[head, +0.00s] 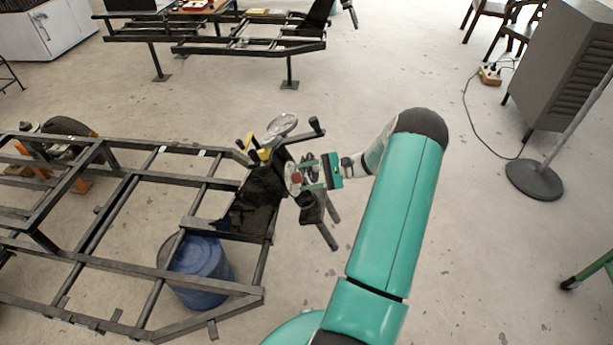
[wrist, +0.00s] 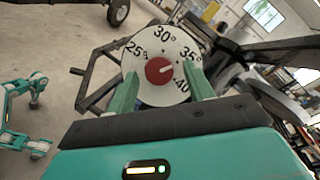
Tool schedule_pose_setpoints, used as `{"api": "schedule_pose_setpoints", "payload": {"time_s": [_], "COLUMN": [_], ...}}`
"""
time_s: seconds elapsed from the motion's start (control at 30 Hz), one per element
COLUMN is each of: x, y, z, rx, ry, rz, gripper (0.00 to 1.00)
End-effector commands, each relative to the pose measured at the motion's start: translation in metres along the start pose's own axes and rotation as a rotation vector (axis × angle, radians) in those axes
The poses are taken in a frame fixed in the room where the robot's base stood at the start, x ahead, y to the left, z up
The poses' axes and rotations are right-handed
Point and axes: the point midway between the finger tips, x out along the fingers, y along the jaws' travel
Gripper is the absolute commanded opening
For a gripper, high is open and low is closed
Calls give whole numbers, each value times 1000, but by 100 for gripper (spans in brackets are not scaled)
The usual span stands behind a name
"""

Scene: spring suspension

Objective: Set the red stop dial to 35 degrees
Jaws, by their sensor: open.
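The stop dial (wrist: 150,94) is a round white plate marked 25°, 30°, 35° and 40°, with a red knob (wrist: 158,72) at its middle. The knob's white pointer line points right and slightly up, roughly towards the 35° label; I cannot tell the exact alignment. My gripper (wrist: 160,69) is open, its two green fingers on either side of the knob in the picture and apart from it. In the head view the red knob (head: 297,177) faces my gripper (head: 310,174), close in front of it. The gap's depth is unclear.
The dial sits at the end of a black tubular frame (head: 125,180) with bars and a round metal disc (head: 283,124) close by. A blue barrel (head: 200,270) stands under the frame. Open floor lies right of it, with a grey cabinet (head: 565,65) beyond.

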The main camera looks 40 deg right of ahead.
Motion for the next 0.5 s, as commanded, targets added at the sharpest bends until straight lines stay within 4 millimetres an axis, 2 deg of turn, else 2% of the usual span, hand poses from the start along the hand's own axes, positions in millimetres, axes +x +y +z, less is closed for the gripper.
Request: {"api": "schedule_pose_setpoints", "payload": {"time_s": [0.13, 0.23, 0.37, 0.5], "x": [-3, -12, -35, -67], "y": [0, 0, 0, 0], "z": [0, 0, 0, -1], "rx": [0, 0, -2, 0], "ry": [0, 0, 2, 3], "rz": [0, -1, -2, -2], "gripper": [52, 52, 52, 52]}}
